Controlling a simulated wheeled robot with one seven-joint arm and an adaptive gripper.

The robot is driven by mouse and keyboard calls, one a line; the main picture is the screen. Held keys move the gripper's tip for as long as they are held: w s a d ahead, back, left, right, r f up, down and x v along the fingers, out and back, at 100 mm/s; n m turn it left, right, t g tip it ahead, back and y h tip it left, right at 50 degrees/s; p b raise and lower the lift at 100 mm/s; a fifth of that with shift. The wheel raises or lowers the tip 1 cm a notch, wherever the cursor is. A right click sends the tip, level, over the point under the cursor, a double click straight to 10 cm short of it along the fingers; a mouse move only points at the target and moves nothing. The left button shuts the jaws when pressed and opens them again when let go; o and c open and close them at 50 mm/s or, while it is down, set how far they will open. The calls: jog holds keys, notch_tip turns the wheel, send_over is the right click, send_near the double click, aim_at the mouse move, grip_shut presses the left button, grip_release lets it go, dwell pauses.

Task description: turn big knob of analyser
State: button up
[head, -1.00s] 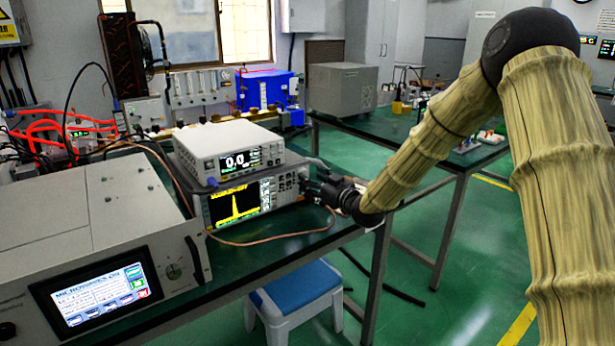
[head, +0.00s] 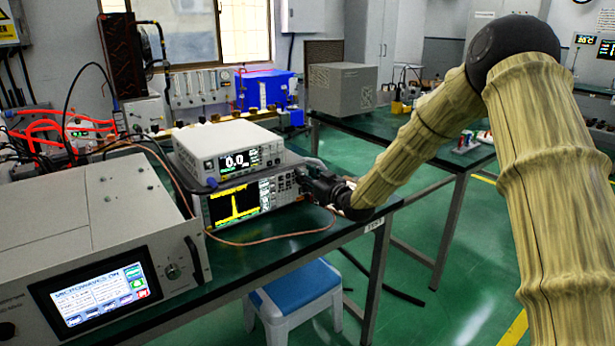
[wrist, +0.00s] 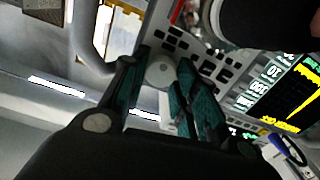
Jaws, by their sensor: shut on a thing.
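The analyser (head: 234,204) stands on the dark green bench, its screen showing a yellow peak trace. Its button panel and screen (wrist: 292,97) also show tilted in the wrist view. My gripper (head: 303,178) is at the right end of the analyser's front, reached from the right. In the wrist view my gripper (wrist: 165,80) has its two dark green-padded fingers on either side of a pale round knob (wrist: 161,71), shut on it. In the head view the knob is hidden by the gripper.
A white meter (head: 228,146) sits on top of the analyser. A large generator box (head: 90,240) with a lit screen stands at the left. A thin brown cable (head: 262,243) lies on the bench in front of the analyser. A blue-topped stool (head: 297,287) stands below the bench edge.

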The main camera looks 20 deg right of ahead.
jog(key=shift+d+r+m+p, duration=0.1)
jog(key=shift+m+p, duration=0.5)
jog(key=shift+m, duration=1)
jog(key=o, duration=1)
jog(key=v, duration=1.2)
